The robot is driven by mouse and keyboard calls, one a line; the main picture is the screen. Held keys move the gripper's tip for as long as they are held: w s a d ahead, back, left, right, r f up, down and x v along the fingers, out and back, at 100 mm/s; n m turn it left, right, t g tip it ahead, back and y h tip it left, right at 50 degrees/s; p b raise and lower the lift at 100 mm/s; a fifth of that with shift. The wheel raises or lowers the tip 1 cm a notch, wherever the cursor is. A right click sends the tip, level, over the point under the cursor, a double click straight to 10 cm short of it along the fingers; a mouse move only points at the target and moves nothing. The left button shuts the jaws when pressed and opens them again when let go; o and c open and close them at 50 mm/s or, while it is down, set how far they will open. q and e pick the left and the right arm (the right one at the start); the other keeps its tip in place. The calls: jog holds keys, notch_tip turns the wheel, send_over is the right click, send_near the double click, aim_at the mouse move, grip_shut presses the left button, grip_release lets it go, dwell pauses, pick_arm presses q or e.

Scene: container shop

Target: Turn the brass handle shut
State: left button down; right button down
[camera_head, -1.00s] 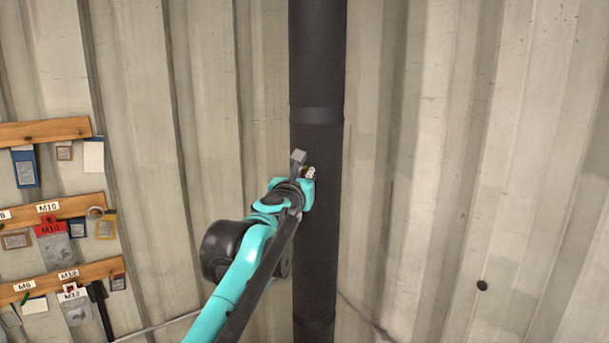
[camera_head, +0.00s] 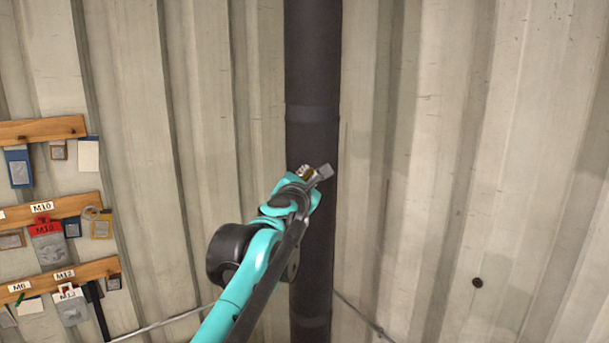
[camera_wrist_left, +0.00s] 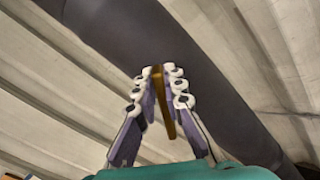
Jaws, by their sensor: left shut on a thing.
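The brass handle (camera_wrist_left: 168,118) shows in the left wrist view as a narrow brass strip between my left gripper's fingers. In the head view only a small brass bit of it (camera_head: 306,172) shows, in front of the dark pipe (camera_head: 312,60). My left gripper (camera_wrist_left: 159,73) is shut on the handle, with its pale looped fingertips on both sides. It also shows in the head view (camera_head: 315,173), turned with a grey finger to the right of the brass bit. The handle's mount on the pipe is hidden. My right gripper is not in view.
A corrugated metal wall (camera_head: 450,120) stands behind the pipe. At the left, wooden rails (camera_head: 45,130) hold hanging packets and labels. A thin cable (camera_head: 357,314) runs low along the wall. The space right of the pipe is clear.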

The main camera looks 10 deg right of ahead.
pick_arm(q)
jog(key=f+m, duration=0.1)
jog(key=m, duration=0.2)
jog(key=d+f+m, duration=0.1)
jog(key=m, duration=0.3)
jog(key=m+b, duration=0.1)
jog(key=m, duration=0.3)
jog(key=shift+s+d+f, duration=0.2)
jog(key=shift+s+f, duration=0.1)
jog(key=shift+f, duration=0.1)
jog(key=shift+m, duration=0.3)
jog(key=c, duration=1.6)
grip_release()
jog(key=shift+s, duration=0.1)
jog(key=v, duration=1.2)
jog(key=shift+f, duration=0.15)
